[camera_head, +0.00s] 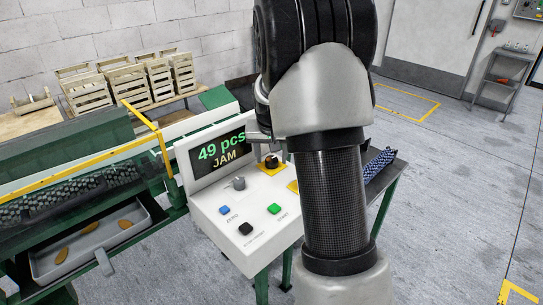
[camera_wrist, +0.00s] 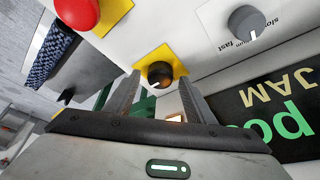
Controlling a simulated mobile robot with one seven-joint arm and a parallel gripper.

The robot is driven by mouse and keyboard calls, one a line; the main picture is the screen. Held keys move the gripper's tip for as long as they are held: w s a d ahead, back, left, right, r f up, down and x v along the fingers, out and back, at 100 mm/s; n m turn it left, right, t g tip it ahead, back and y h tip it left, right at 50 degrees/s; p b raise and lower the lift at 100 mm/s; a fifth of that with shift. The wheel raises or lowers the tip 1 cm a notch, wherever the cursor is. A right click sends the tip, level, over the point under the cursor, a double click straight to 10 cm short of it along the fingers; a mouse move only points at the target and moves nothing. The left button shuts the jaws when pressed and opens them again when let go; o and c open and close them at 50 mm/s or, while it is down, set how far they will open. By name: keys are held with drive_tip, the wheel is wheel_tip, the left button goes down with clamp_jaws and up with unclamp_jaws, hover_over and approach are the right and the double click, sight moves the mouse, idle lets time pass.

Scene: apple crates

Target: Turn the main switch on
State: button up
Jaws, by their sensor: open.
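The main switch looks to be the black rotary knob (camera_head: 271,161) on a yellow plate of the white control panel (camera_head: 222,208). In the wrist view the black knob (camera_wrist: 159,72) appears between my two fingertips, a little beyond them. My gripper (camera_wrist: 159,82) is open, one finger on each side of the knob, with no clear contact. In the head view my gripper (camera_head: 264,145) is just above the knob and partly hidden by my arm. The knob's exact setting is too small to tell.
The display (camera_head: 217,153) reads "49 pcs JAM". A grey speed knob (camera_wrist: 247,22) and a red button (camera_wrist: 77,12) flank the switch. Blue (camera_head: 224,210), black (camera_head: 245,229) and green (camera_head: 274,209) buttons sit nearer. Wooden crates (camera_head: 92,97) stand behind the conveyor.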

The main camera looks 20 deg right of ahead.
drive_tip(key=p+v, duration=0.1)
drive_tip(key=v, duration=1.6)
drive_tip(key=shift+r, duration=0.2)
drive_tip(key=shift+s+r, duration=0.1)
drive_tip(key=shift+s, duration=0.05)
